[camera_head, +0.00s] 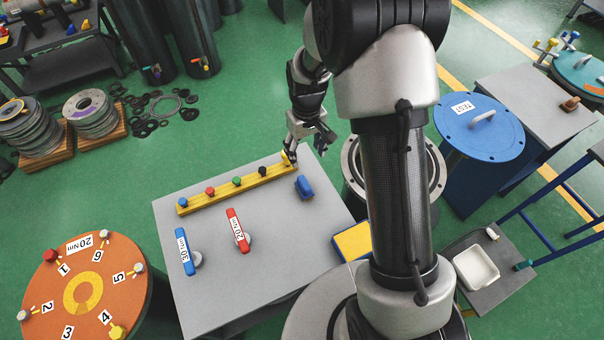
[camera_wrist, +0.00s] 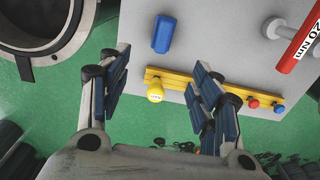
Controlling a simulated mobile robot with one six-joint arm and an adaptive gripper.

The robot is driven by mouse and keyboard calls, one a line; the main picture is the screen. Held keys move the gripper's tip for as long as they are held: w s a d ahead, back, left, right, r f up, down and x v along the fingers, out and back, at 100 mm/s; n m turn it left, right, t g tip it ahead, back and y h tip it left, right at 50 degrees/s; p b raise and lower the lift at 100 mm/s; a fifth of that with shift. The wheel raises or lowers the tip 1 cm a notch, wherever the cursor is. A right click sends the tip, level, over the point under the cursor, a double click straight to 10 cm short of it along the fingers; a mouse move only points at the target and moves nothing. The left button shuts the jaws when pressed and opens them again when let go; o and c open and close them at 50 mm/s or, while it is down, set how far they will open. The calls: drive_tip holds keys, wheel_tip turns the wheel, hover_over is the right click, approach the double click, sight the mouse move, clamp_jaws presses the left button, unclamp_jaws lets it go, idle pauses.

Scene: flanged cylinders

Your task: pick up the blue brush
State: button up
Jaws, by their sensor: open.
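The blue brush (camera_head: 304,187) lies on the grey table (camera_head: 270,260) near its right edge, beside the yellow rack's end. It also shows in the wrist view as a blue block (camera_wrist: 163,34) at the top middle, beyond the fingertips. My gripper (camera_head: 306,150) is over the table's far right corner, farther back than the brush and apart from it. In the wrist view my gripper (camera_wrist: 158,78) is open, with nothing held; the rack's yellow knob shows between its fingers. The brush's underside is hidden.
The yellow rack (camera_head: 222,195) with several coloured knobs runs close to the brush. A red wrench (camera_head: 237,230) and a blue wrench (camera_head: 185,252) lie farther left. A flanged cylinder (camera_head: 436,165) stands right of the table, partly behind my arm. The table's front is clear.

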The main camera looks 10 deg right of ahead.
sight(304, 182)
wheel_tip(304, 182, down, 12)
drive_tip(key=b, duration=0.3)
drive_tip(key=shift+f, duration=0.15)
drive_tip(key=f, duration=0.1)
drive_tip(key=f+b, duration=0.1)
drive_tip(key=f, duration=0.3)
drive_tip(key=shift+s+a+f+b, duration=0.1)
drive_tip(key=shift+s+a+b, duration=0.1)
drive_tip(key=shift+s+b, duration=0.1)
drive_tip(key=shift+c, duration=0.5)
drive_tip(key=c, duration=1.2)
wheel_tip(304, 182, up, 20)
drive_tip(key=p, duration=0.4)
drive_tip(key=shift+p, duration=0.4)
